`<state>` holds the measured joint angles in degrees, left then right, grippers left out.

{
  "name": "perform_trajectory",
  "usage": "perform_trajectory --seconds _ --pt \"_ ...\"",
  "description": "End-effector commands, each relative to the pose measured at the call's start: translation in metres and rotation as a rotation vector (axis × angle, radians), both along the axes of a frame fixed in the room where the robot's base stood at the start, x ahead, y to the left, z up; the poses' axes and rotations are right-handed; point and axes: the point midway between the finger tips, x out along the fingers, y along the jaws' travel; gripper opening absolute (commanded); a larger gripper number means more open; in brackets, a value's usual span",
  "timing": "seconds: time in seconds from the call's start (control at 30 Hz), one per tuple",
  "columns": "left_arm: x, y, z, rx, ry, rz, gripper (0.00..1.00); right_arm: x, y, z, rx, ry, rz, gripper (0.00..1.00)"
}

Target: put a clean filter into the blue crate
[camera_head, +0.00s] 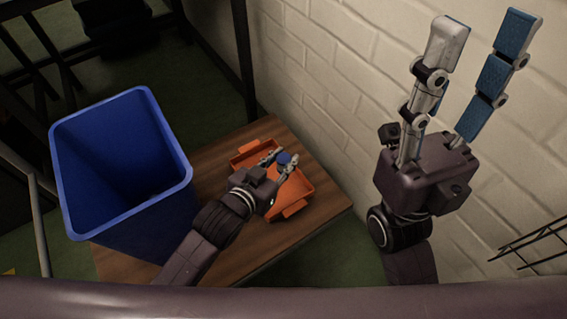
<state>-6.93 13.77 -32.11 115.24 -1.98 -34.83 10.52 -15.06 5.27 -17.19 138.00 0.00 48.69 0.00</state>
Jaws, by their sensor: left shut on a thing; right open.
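The blue crate (150,222) is a tall, open-topped bin at the left, on or against the wooden table. The part of its inside that I can see looks empty. My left gripper (281,159) is over the orange tray, to the right of the crate. It is shut on a small round blue thing (284,158), which looks like a filter. I cannot tell whether it is clean, or whether it still touches the tray. My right gripper (484,45) is raised at the right in front of the wall, open and empty, with its fingers pointing up.
The orange tray (307,187) lies on the wooden table (334,200), partly hidden by my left gripper. A white brick wall (330,70) stands behind and to the right. Dark metal posts are at the back left. A wire rack (540,240) shows at the right edge.

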Motion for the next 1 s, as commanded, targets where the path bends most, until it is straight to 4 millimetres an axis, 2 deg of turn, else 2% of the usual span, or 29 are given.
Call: perform_trajectory --seconds 0.03,0.23,0.8,0.87,1.0 --pt "0.000 0.000 0.012 -0.001 -0.002 0.000 0.03 0.000 0.000 0.002 0.001 0.016 0.001 0.44" --pt "0.000 0.000 0.033 0.000 -0.001 0.000 0.03 -0.003 -0.001 0.001 0.004 0.040 0.002 0.44" --pt "0.002 0.000 0.044 -0.002 -0.002 0.004 0.03 -0.003 -0.002 0.000 0.005 0.049 0.003 0.44" --pt "0.007 -0.001 0.052 -0.002 -0.004 0.011 0.03 -0.003 -0.002 0.000 0.005 0.049 0.003 0.44" --pt "0.024 0.000 0.089 -0.006 -0.011 0.055 0.03 -0.003 -0.002 0.000 0.005 0.049 0.004 0.44"
